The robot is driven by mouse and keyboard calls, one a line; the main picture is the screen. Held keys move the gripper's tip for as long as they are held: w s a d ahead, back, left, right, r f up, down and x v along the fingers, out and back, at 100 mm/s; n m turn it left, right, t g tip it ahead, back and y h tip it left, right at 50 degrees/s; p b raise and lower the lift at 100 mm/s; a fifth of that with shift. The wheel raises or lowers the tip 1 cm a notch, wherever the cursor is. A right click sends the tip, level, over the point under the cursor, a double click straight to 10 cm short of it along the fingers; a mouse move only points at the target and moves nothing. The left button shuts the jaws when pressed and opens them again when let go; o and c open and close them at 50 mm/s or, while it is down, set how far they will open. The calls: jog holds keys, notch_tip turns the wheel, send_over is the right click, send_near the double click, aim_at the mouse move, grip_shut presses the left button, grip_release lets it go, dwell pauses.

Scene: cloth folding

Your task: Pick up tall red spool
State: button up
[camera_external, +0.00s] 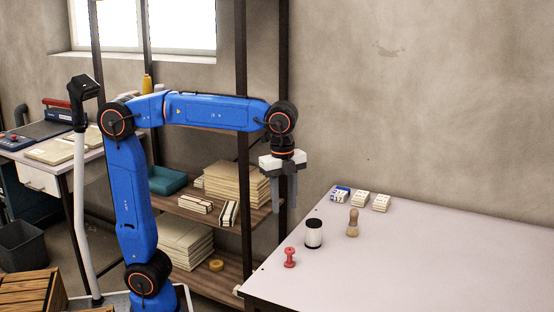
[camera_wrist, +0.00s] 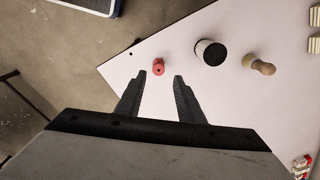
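The red spool (camera_external: 290,257) stands upright on the pale table near its left front corner. In the wrist view the red spool (camera_wrist: 159,67) shows from above, just beyond the fingertips and between their lines. My gripper (camera_external: 284,208) hangs pointing down, well above table height, near the table's left edge. In the wrist view my gripper (camera_wrist: 160,74) has its two fingers spread apart with nothing between them. No part of the spool is hidden.
A white cylinder with black ends (camera_external: 314,233) and a wooden-handled tool (camera_external: 352,223) stand close to the spool. Several small blocks (camera_external: 361,199) lie at the back of the table (camera_external: 440,262). The table's right part is clear. A shelf rack (camera_external: 241,215) stands behind my arm.

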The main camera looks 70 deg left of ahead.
aim_at(290, 249)
jog(key=shift+m, duration=0.7)
jog(key=d+f, duration=0.1)
jog(key=f, duration=0.2)
jog(key=d+f, duration=0.1)
jog(key=f, duration=0.3)
jog(key=w+d+f, duration=0.1)
jog(key=f, duration=0.3)
jog(key=shift+w+f, duration=0.1)
jog(key=shift+f, duration=2.8)
jog(key=shift+c, duration=0.7)
jog(key=c, duration=0.7)
